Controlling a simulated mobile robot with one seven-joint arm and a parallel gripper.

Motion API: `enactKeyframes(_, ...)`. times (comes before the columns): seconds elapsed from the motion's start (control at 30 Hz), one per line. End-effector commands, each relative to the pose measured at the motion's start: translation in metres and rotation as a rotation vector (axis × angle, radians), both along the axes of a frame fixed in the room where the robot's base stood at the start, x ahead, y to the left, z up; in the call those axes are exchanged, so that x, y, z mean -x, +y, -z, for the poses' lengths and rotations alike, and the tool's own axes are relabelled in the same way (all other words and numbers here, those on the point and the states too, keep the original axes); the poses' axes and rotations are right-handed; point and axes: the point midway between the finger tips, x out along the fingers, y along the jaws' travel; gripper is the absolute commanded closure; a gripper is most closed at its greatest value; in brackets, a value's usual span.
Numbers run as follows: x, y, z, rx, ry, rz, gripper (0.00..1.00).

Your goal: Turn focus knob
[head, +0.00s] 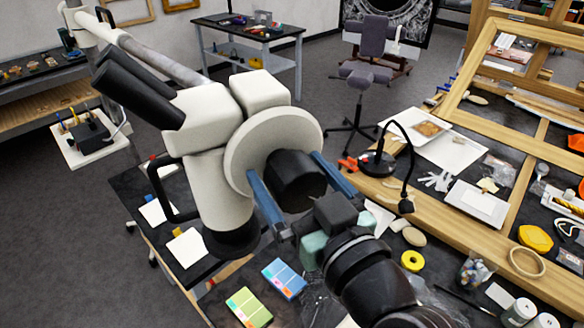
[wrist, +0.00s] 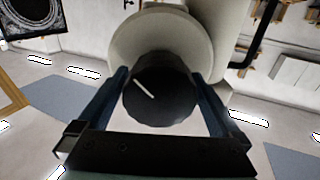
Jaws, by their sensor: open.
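The focus knob (head: 296,181) is a black ribbed cylinder on the round cream disc of the white microscope (head: 215,125). In the wrist view the knob (wrist: 160,92) faces me, with a white line on its dark face slanting from upper left to lower right. My gripper (head: 287,178) is open, with one blue finger on each side of the knob. In the wrist view the fingers of my gripper (wrist: 162,88) reach along the knob's left and right sides. Whether either finger touches the knob cannot be told.
Black eyepieces (head: 135,90) rise at the microscope's upper left. A workbench on the right holds a black lamp (head: 378,162), a yellow ring (head: 412,261) and a large wooden frame (head: 510,110). Green and blue cards (head: 285,278) lie below the microscope. Open floor (head: 50,240) is at left.

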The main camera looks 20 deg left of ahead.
Motion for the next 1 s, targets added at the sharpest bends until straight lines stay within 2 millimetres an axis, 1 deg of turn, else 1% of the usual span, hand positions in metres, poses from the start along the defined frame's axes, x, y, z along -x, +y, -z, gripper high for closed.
enactKeyframes(0.13, 0.0001, -0.0001, 0.0001, 0.000, 0.000, 0.000, 0.00)
enactKeyframes(0.17, 0.0001, -0.0001, 0.0001, 0.000, 0.000, 0.000, 0.02)
enactKeyframes(0.2, 0.0001, -0.0002, 0.0001, 0.000, 0.000, 0.000, 0.09)
enactKeyframes(0.27, 0.0001, -0.0003, 0.0001, 0.000, 0.000, 0.000, 0.20)
enactKeyframes(0.3, 0.0001, -0.0003, 0.0000, 0.000, 0.000, 0.000, 0.27)
enactKeyframes(0.37, 0.0002, -0.0004, 0.0000, 0.000, 0.000, 0.000, 0.38)
enactKeyframes(0.5, 0.0002, -0.0005, -0.0001, 0.000, 0.000, 0.000, 0.63)
enactKeyframes(0.53, 0.0002, -0.0005, -0.0001, 0.000, 0.000, 0.000, 0.68)
enactKeyframes(0.57, 0.0002, -0.0005, -0.0001, 0.000, 0.000, 0.000, 0.72)
enactKeyframes(0.77, 0.0002, -0.0007, -0.0003, -0.012, 0.014, 0.001, 0.72)
enactKeyframes(1.0, -0.0001, -0.0011, -0.0007, -0.082, 0.101, 0.001, 0.72)
